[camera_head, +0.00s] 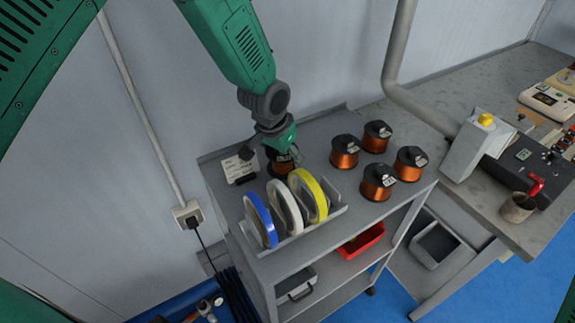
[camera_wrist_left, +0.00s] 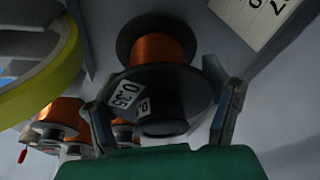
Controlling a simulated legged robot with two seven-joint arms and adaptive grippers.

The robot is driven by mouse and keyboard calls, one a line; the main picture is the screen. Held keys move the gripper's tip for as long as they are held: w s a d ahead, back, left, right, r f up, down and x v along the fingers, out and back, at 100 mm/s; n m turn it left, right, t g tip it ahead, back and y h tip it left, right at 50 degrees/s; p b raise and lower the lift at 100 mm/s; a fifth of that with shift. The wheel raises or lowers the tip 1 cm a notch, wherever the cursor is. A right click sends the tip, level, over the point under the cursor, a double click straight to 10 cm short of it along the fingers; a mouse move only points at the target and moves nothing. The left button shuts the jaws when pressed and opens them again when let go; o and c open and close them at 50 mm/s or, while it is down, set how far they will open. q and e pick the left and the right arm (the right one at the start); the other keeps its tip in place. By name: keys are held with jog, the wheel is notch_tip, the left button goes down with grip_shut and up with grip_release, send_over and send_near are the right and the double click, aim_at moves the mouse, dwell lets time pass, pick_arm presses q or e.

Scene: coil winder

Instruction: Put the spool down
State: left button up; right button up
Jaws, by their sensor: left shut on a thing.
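My left gripper (camera_head: 281,150) points down over the left part of the grey cart top (camera_head: 316,153). It is shut on a copper-wire spool (camera_head: 282,168) with black flanges. In the left wrist view the spool (camera_wrist_left: 158,50) sits between the two fingers, which lie on either side of its near flange. A label on that flange reads 0.35. The spool is at or very near the cart top; I cannot tell whether it touches. My right gripper is not in view.
Blue (camera_head: 261,221), white (camera_head: 285,207) and yellow (camera_head: 311,196) rolls stand in a rack in front. Several copper spools (camera_head: 376,182) stand to the right. A workbench (camera_head: 470,125) with a machine adjoins at right.

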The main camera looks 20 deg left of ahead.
aim_at(277, 156)
pick_arm(q)
jog(key=f, duration=0.1)
jog(key=a+f, duration=0.1)
jog(key=f, duration=0.1)
jog(key=shift+f, duration=0.25)
jog(key=shift+d, duration=0.35)
jog(key=o, duration=0.8)
jog(key=shift+d, duration=0.15)
jog(key=shift+o, duration=1.1)
jog(key=shift+d, duration=0.1)
jog(key=shift+a, duration=0.25)
jog(key=shift+a+r, duration=0.15)
jog(key=shift+r, duration=0.25)
jog(key=v, duration=1)
jog(key=shift+s+d+r, duration=0.15)
jog(key=shift+d+r, duration=0.15)
jog(key=shift+s+a+r, duration=0.1)
jog(key=shift+s+r, duration=0.05)
jog(key=shift+r, duration=0.25)
jog(key=shift+a, duration=0.2)
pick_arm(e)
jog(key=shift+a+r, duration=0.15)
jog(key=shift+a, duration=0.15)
